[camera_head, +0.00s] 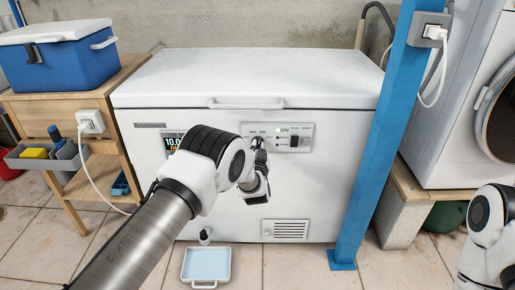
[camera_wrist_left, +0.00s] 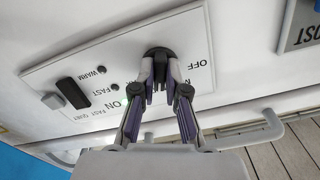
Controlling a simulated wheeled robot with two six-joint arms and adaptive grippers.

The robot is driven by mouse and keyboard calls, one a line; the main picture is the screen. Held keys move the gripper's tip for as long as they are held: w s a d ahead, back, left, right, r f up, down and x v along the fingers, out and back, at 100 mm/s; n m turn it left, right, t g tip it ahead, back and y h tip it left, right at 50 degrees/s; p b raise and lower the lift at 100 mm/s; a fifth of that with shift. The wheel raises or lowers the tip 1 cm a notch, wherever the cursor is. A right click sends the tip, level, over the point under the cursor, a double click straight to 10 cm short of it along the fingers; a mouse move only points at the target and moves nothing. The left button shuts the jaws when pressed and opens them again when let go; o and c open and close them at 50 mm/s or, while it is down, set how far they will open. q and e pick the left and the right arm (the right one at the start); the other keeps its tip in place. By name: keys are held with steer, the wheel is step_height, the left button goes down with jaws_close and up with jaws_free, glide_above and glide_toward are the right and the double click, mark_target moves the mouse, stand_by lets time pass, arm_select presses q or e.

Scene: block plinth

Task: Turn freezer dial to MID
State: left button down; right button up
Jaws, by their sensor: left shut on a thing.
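The white chest freezer (camera_head: 340,185) stands in front of me with a control panel (camera_head: 304,130) on its front. My left gripper (camera_head: 259,152) is at the left part of this panel. In the left wrist view the fingertips (camera_wrist_left: 159,84) are shut on the black freezer dial (camera_wrist_left: 158,53). The labels OFF and ON show near the dial; other lettering is partly covered by the fingers. My right gripper is out of view; only part of my right arm shows at the lower right.
A black switch (camera_wrist_left: 74,93) sits on the same panel. A digital display (camera_head: 172,142) is left of the panel. A blue post (camera_head: 378,140) stands close on the right. A shallow tray (camera_head: 206,284) lies on the floor. A blue cooler (camera_head: 70,66) stands on a wooden shelf.

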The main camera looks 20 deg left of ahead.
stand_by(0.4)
arm_select(q)
steer(key=c, duration=1.2)
jaws_free()
steer(key=v, duration=1.2)
